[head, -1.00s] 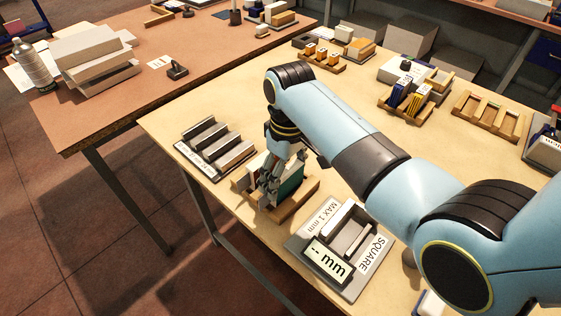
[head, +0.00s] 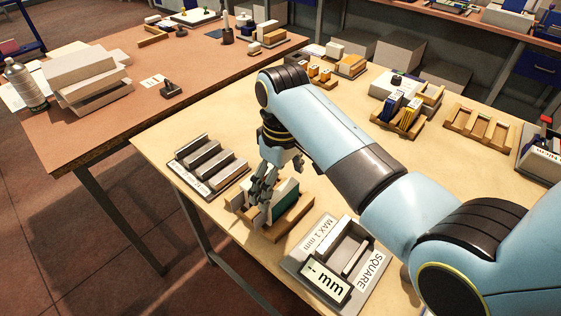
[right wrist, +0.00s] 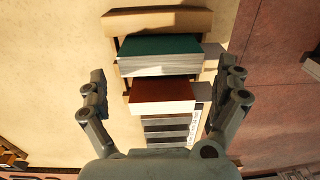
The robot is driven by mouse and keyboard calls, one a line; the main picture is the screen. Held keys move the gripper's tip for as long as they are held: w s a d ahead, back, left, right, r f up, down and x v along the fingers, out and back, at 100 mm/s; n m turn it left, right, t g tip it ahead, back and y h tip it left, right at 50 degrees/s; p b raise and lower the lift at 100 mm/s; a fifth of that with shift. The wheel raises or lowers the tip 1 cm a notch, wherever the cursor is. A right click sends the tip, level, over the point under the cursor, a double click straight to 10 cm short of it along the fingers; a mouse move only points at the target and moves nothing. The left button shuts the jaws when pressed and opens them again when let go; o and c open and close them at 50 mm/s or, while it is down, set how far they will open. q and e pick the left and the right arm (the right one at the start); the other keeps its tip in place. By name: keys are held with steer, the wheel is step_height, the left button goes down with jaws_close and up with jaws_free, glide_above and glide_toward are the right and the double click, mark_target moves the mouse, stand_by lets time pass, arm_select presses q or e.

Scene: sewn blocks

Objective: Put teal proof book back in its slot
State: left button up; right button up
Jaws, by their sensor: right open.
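The teal proof book (head: 287,193) stands in a wooden rack (head: 291,222) near the table's front edge. In the right wrist view the teal book (right wrist: 160,55) lies ahead, between the rack's wooden end (right wrist: 158,20) and a red-brown block (right wrist: 162,92). My right gripper (head: 262,192) is just left of and above the book in the head view, hiding part of the rack. In the wrist view the right gripper (right wrist: 160,95) is open, its fingers wide apart with nothing held. My left gripper is not in view.
A grey stepped holder (head: 208,163) is left of the rack. A grey gauge marked SQUARE (head: 325,285) is close on the right. An empty slotted wooden rack (head: 480,130) and a rack with blue and yellow books (head: 402,113) stand farther back. The middle tabletop is largely clear.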

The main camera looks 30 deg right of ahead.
mark_target(281, 189)
step_height(281, 189, up, 9)
steer(key=b, duration=0.1)
steer(key=shift+d+r, duration=0.15)
steer(key=shift+r, duration=0.05)
stand_by(0.5)
